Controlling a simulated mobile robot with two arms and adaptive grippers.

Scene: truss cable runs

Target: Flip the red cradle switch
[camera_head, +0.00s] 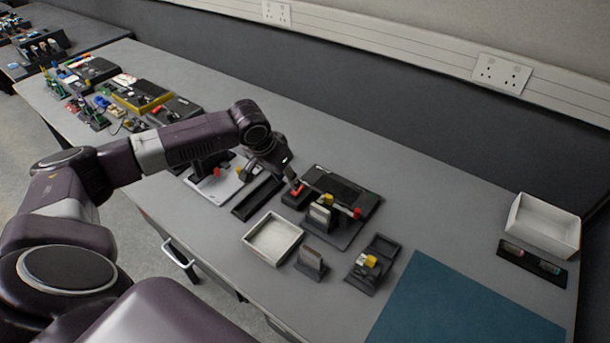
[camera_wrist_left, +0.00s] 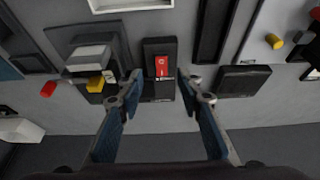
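The red cradle switch (camera_head: 296,188) is a red rocker with white marks on a small black box, near the middle of the bench. In the left wrist view the red rocker (camera_wrist_left: 161,66) lies just beyond and between my fingertips. My left gripper (camera_head: 290,176) comes over the switch from the left. In the left wrist view the left gripper (camera_wrist_left: 161,84) has its two fingers apart, one on each side of the black box, with nothing held between them. I cannot tell whether the fingers touch the box. My right gripper is not in view.
Beside the switch stands a black fixture (camera_head: 340,232) with grey blocks and red and yellow knobs. A white tray (camera_head: 272,258) lies in front. A black tray (camera_head: 257,198) lies to the left.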

